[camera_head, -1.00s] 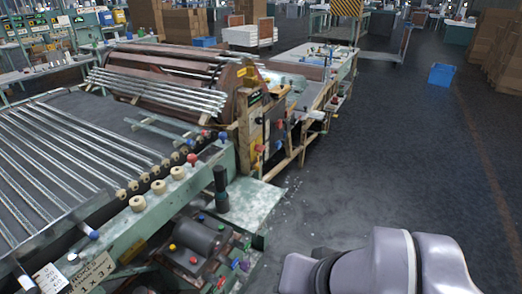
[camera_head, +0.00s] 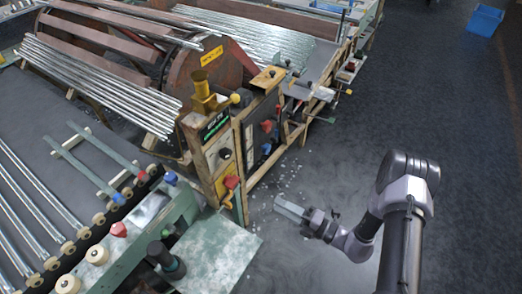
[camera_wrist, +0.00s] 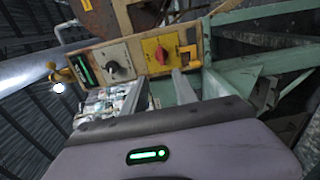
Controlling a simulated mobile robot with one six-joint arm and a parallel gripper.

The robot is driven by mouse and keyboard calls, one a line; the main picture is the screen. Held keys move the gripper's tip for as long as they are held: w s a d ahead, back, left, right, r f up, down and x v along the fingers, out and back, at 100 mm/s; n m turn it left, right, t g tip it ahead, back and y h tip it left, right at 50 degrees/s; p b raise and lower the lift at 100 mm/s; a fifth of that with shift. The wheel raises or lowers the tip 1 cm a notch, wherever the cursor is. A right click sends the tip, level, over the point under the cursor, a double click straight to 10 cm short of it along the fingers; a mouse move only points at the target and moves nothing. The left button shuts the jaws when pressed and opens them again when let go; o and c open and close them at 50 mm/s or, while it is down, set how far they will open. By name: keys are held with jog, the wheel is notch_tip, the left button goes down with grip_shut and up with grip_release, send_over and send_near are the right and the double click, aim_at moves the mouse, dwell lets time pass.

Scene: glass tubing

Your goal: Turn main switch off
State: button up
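A red rotary switch (camera_head: 231,183) on a yellow plate sits low on the end panel of the wooden-framed machine; it also shows in the wrist view (camera_wrist: 161,54), near the top centre. I take it for the main switch; no label for it is readable. A black knob (camera_head: 225,153) on a grey plate is beside it, also in the wrist view (camera_wrist: 113,66). My gripper (camera_head: 293,210) is to the right of the panel, apart from it. In the wrist view my gripper (camera_wrist: 162,92) has its fingers apart with nothing between them, below the red switch.
A yellow fitting (camera_head: 205,95) stands on top of the panel. Metal tubes (camera_head: 95,80) lie to the left. The floor (camera_head: 330,160) at right is clear.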

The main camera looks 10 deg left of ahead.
aim_at(235, 185)
jog(key=b+x, duration=0.1)
jog(key=x, duration=0.4)
jog(key=b+x, duration=0.1)
jog(key=x, duration=0.5)
jog(key=b+x, duration=0.1)
jog(key=x, duration=0.4)
jog(key=shift+s+a+f+b, duration=0.2)
jog(key=shift+s+a+b, duration=0.1)
jog(key=shift+s+a, duration=0.1)
jog(key=shift+w+a, duration=0.25)
jog(key=shift+a, duration=0.05)
grip_shut()
